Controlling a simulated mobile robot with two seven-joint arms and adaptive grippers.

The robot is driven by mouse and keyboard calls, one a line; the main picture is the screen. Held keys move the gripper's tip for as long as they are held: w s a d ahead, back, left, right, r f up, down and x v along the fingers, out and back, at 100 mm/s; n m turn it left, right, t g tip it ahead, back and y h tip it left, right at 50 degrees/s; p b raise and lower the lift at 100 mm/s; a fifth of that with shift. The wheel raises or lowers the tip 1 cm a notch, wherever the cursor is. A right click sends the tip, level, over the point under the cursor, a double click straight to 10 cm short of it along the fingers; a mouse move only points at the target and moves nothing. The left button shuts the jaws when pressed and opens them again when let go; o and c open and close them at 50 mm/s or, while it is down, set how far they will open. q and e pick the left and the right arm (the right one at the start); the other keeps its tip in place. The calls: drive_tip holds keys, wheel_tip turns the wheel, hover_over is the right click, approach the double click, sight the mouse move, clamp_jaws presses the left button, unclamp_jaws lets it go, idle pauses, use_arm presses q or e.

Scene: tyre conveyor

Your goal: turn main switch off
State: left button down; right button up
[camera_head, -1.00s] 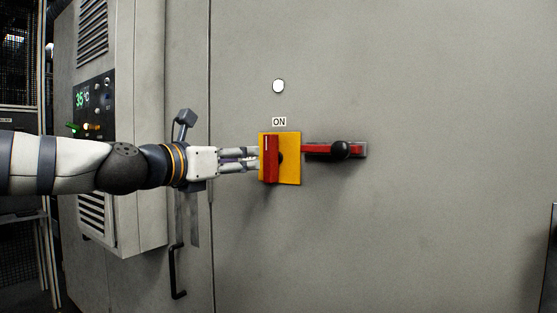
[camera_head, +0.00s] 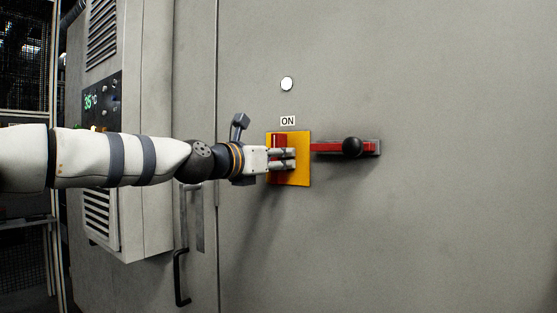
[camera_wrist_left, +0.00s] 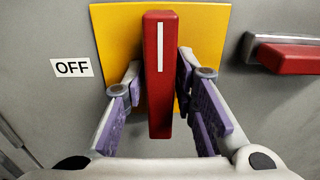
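The main switch is a red handle (camera_head: 279,140) on a yellow plate (camera_head: 300,178) on the grey cabinet door. The handle (camera_wrist_left: 160,60) stands upright with its white mark at the top. An "ON" label (camera_head: 288,121) sits above the plate, and an "OFF" label (camera_wrist_left: 72,68) sits left of it in the left wrist view. My left gripper (camera_head: 289,159) is at the switch, partly covering the handle in the head view. In the left wrist view its fingers stand open on either side of the handle, with gaps showing. My right gripper is not in view.
A red lever with a black knob (camera_head: 352,147) juts out right of the switch. A white light (camera_head: 287,84) is above. A grey unit with a "35°C" display (camera_head: 91,101) stands left, with a black door handle (camera_head: 180,278) below the arm.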

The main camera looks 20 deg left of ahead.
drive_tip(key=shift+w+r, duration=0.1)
use_arm(q)
drive_tip(key=m+p, duration=0.1)
drive_tip(key=m, duration=0.3)
drive_tip(key=shift+r, duration=0.1)
drive_tip(key=m, duration=0.2)
drive_tip(key=shift+m, duration=0.4)
drive_tip(key=m, duration=0.3)
drive_tip(key=shift+m+p, duration=0.3)
drive_tip(key=m, duration=0.3)
drive_tip(key=shift+f+m, duration=0.2)
drive_tip(key=shift+m, duration=2)
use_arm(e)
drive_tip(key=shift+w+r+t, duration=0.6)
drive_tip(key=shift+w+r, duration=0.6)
